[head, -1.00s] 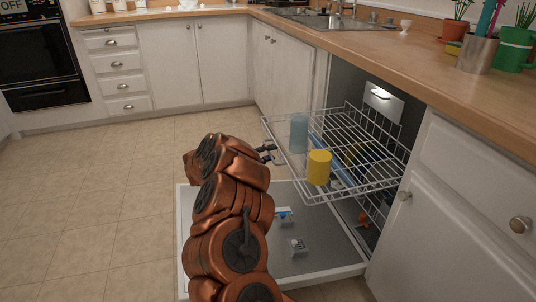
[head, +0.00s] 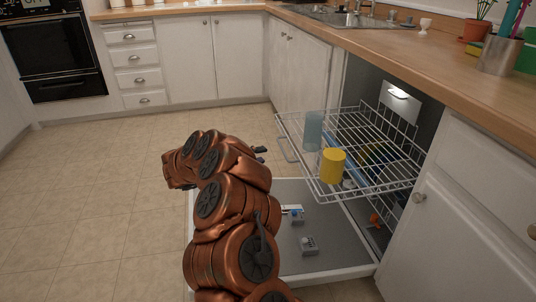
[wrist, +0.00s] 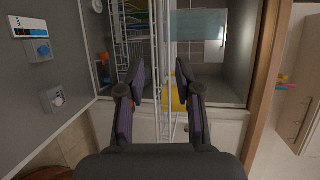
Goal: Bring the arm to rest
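My copper-coloured arm (head: 225,205) reaches forward from the bottom of the head view, bent to the left. My gripper (head: 260,150) shows only partly past the arm, just left of the pulled-out upper dishwasher rack (head: 322,188). In the wrist view my gripper (wrist: 160,88) is open, its two dark fingers apart. Rack wires (wrist: 166,60) pass between the fingers in the picture, beyond them; nothing looks held. A yellow cup (head: 332,165) and a pale blue glass (head: 313,130) stand on the rack.
The open dishwasher door (head: 335,245) lies flat below the rack, with its dispenser parts (head: 308,245) showing. The wooden counter (head: 440,75) and white cabinets (head: 460,220) stand to the right. The tiled floor (head: 90,210) to the left is clear.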

